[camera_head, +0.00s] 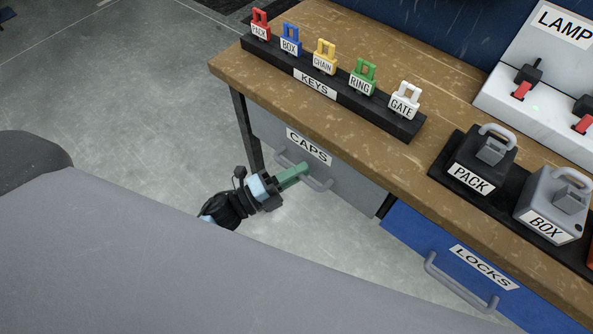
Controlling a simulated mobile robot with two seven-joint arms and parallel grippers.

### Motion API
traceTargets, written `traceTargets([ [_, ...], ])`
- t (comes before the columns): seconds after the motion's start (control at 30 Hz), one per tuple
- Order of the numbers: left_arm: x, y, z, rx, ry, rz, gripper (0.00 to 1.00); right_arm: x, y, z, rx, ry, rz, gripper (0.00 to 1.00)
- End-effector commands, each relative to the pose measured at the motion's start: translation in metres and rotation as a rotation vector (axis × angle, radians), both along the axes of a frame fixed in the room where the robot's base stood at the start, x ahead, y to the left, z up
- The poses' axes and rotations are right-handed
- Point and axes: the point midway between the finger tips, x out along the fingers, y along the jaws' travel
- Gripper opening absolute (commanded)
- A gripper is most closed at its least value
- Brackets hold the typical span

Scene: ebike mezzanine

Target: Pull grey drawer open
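The grey drawer (352,190) has a front labelled CAPS, under the left part of the wooden bench. Its front sits close under the bench edge, and no opened interior shows. A grey bar handle (321,185) runs across the front. My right gripper is not in view.
A blue drawer (412,232) labelled LOCKS is right of the grey one. The bench top (400,65) carries a key rack (262,52), padlocks on a black base and a white lamp panel (500,100). Grey floor (130,110) is open to the left.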

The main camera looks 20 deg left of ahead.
Motion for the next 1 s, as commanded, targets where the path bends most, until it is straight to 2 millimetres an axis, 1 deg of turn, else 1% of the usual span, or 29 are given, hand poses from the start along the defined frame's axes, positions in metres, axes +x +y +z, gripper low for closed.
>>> traceTargets([
  [0.1, 0.000, 0.000, 0.000, 0.000, 0.000, 0.000, 0.20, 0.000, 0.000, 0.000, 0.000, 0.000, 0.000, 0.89],
  [0.2, 0.000, 0.000, 0.000, 0.000, 0.000, 0.000, 0.07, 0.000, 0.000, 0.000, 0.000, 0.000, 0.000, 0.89],
  [0.27, 0.000, 0.000, 0.000, 0.000, 0.000, 0.000, 0.00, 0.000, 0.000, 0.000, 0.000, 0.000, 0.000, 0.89],
  [0.53, 0.000, 0.000, 0.000, 0.000, 0.000, 0.000, 0.00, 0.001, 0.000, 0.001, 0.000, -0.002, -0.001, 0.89],
  [0.67, -0.004, 0.002, 0.000, 0.000, 0.000, 0.000, 0.00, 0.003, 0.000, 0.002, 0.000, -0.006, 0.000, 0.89],
  [0.77, -0.012, 0.005, 0.000, 0.001, 0.001, 0.000, 0.00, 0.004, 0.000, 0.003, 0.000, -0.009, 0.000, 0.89],
  [0.87, -0.026, 0.010, 0.000, 0.003, 0.001, -0.001, 0.00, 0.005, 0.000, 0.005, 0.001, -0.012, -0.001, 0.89],
  [0.97, -0.046, 0.017, 0.000, 0.001, 0.003, -0.001, 0.00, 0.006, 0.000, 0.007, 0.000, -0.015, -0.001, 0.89],
  [1.0, -0.055, 0.020, 0.000, 0.002, 0.004, -0.001, 0.00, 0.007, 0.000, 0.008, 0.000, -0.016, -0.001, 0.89],
])
